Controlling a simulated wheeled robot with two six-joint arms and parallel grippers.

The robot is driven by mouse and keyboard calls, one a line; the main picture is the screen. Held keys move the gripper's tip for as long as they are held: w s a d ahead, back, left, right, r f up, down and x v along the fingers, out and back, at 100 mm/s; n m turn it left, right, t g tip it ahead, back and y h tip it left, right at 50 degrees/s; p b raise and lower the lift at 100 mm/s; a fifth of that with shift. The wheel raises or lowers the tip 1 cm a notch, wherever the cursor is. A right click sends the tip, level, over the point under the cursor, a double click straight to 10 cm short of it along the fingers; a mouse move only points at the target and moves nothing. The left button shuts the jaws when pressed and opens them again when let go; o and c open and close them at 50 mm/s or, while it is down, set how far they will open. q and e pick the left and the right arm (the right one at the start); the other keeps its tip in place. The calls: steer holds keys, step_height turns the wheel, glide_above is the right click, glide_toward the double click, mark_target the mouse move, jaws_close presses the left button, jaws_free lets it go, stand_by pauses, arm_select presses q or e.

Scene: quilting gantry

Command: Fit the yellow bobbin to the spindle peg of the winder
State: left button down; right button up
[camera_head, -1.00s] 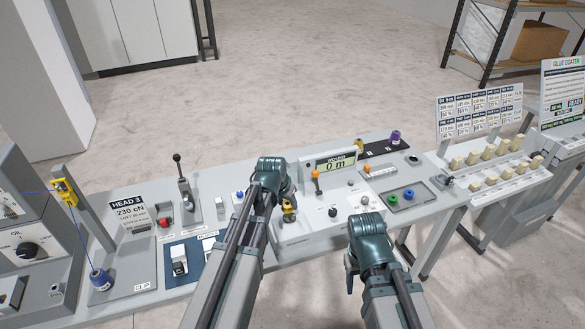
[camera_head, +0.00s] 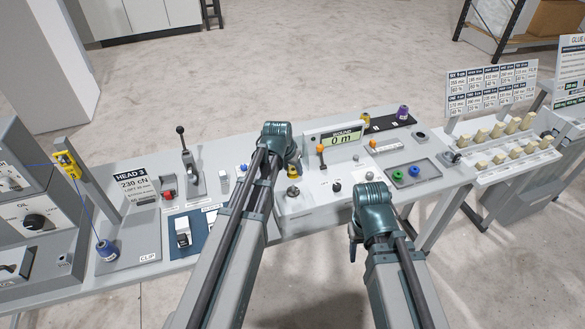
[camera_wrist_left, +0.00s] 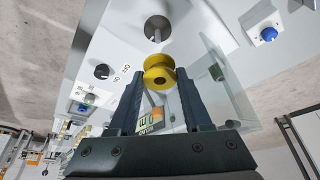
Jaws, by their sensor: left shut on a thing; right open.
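The yellow bobbin (camera_wrist_left: 160,76) is between the fingertips of my left gripper (camera_wrist_left: 162,86), which is shut on it. The bobbin's bored end faces the wrist camera. The winder's spindle peg (camera_wrist_left: 157,31) stands on a round dark plate just beyond the bobbin in the left wrist view, apart from it in the picture. In the head view, the bobbin (camera_head: 293,171) is small and partly hidden by my left gripper (camera_head: 296,166), above the left part of the winder (camera_head: 318,205). My right gripper (camera_head: 354,242) is open and empty near the bench's front edge.
The winder has a "WOUND 0 m" display (camera_head: 335,138), an orange-topped lever (camera_head: 321,155) and dark knobs. A tray (camera_head: 424,178) with green and blue rings lies to the right. A purple spool (camera_head: 402,113) stands behind. A lever stand (camera_head: 188,165) is left.

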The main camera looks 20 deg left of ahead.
mark_target(293, 186)
arm_select(q)
steer(key=shift+f+b, duration=1.95)
steer(key=shift+f, duration=0.3)
steer(key=shift+f+b, duration=1.85)
steer(key=shift+f, duration=0.05)
steer(key=shift+c, duration=1.3)
jaws_free()
steer(key=shift+r, duration=0.1)
steer(key=p+v, duration=1.3)
steer(key=shift+s+r, duration=0.15)
steer(key=shift+r, duration=0.2)
